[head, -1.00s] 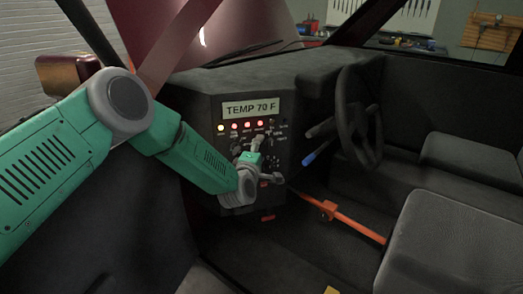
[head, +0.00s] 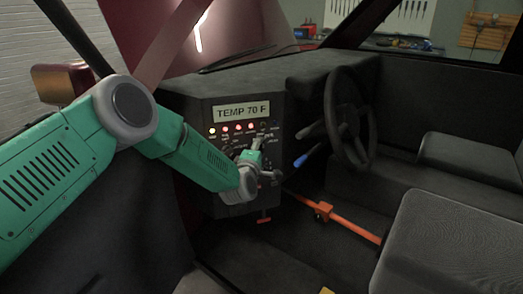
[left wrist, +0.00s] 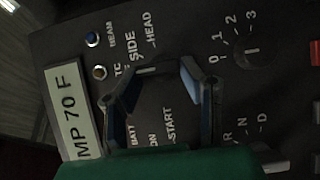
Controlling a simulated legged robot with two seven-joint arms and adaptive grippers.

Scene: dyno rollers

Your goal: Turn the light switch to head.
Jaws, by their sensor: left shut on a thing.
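The light switch (left wrist: 147,71) is a small dark knob beside the SIDE and HEAD labels in the left wrist view. My left gripper (left wrist: 158,80) has one finger on each side of it and is shut on it. Which label the switch points to is not clear. In the head view my left gripper (head: 262,143) is at the dashboard panel (head: 222,147), below the row of indicator lights, and hides the switch. My right gripper is not in view.
Close by in the left wrist view are the knob marked 0 to 3 (left wrist: 252,52), the R-N-D selector (left wrist: 272,162) and the BATT/ON/START labels. The TEMP 70 F display (head: 242,111) is above. The steering wheel (head: 346,115) and an orange lever (head: 345,223) are to the right.

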